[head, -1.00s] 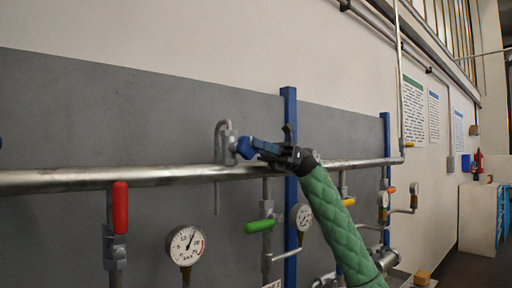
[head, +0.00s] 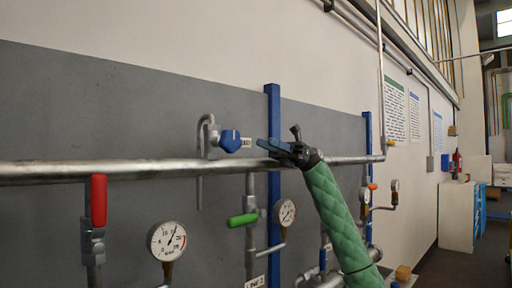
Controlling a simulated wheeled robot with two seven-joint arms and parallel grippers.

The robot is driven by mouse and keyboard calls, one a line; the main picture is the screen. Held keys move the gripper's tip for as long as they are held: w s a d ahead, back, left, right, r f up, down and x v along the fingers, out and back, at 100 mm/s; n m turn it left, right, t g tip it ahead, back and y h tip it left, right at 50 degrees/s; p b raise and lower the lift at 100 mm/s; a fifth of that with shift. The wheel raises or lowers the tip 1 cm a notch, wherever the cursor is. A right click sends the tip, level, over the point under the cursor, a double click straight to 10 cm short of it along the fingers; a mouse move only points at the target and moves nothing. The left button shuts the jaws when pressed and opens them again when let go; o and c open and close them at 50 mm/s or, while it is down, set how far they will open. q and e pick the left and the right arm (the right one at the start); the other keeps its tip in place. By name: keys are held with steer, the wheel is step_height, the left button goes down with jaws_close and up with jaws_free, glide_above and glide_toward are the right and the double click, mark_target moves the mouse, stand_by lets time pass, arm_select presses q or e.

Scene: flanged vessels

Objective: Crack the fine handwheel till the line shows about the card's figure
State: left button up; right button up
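The blue handwheel (head: 229,141) sits on a small valve with a bent grey tube, just above the long steel pipe (head: 110,170). A small white tag shows right of it, its lettering partly hidden. My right gripper (head: 264,145) is to the right of the handwheel, with a clear gap between them. Its two fingers look apart and empty. The large round gauge (head: 167,241) at lower left has its needle pointing up and right; its figures are too small to read surely. A smaller gauge (head: 285,212) hangs farther right. My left gripper is out of view.
A red-handled valve (head: 97,205) and a green-handled valve (head: 243,219) hang below the pipe. Blue posts (head: 272,105) stand against the grey panel. Printed sheets (head: 394,110) are on the wall at right. A white cabinet (head: 456,215) stands beyond.

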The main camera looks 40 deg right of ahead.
steer(key=shift+w+d, duration=0.15)
steer(key=shift+d, duration=1.8)
